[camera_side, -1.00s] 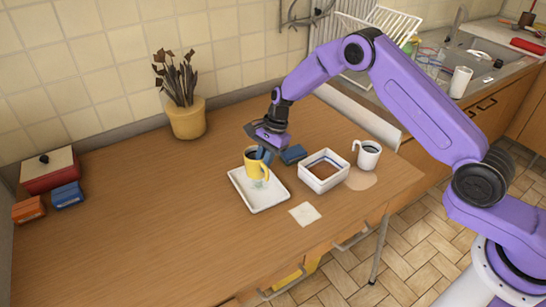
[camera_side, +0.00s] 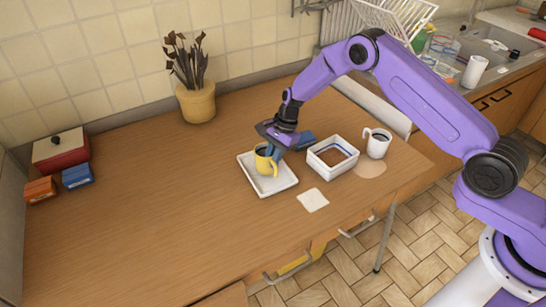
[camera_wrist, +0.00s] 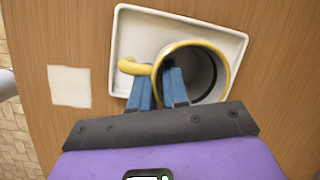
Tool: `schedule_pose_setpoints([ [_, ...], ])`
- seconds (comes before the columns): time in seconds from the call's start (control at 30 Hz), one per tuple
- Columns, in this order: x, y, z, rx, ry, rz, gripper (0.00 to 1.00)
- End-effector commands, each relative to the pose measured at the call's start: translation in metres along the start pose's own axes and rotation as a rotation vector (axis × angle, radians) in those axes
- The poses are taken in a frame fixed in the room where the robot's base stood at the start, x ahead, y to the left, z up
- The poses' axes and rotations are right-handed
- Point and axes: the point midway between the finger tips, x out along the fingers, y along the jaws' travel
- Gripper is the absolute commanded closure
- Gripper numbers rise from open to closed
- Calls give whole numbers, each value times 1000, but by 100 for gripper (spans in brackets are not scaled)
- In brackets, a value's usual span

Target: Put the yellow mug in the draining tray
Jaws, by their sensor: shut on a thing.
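My gripper (camera_side: 274,150) is shut on the yellow mug (camera_side: 265,167), pinching its wall near the handle. In the wrist view, one blue finger is inside the mug (camera_wrist: 224,62) and one is outside, beside the handle; the gripper (camera_wrist: 158,82) hides part of the near wall. The mug is upright over the white draining tray (camera_side: 281,184), inside its outline and towards its back. Its base looks at or very close to the tray floor, but I cannot tell if it touches. The tray (camera_wrist: 136,38) holds nothing else that I can see.
A white box-like container (camera_side: 325,164) and a white mug (camera_side: 377,146) stand right of the tray. A blue block (camera_side: 305,140) is just behind it, and a pale square (camera_side: 313,200) lies in front. A plant pot (camera_side: 198,103) is at the back.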

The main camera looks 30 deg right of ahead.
Motion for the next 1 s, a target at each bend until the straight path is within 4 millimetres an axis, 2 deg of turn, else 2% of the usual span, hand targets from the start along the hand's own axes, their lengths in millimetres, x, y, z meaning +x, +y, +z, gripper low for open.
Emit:
schedule_pose_setpoints([
  [0.63, 7, 0, -2, 0, 0, 0, 100],
  [0.67, 7, 0, -2, 0, 0, -1, 79],
  [0.73, 7, 0, -2, 0, 0, -1, 56],
  [1.0, 7, 1, -2, 1, 0, 1, 55],
])
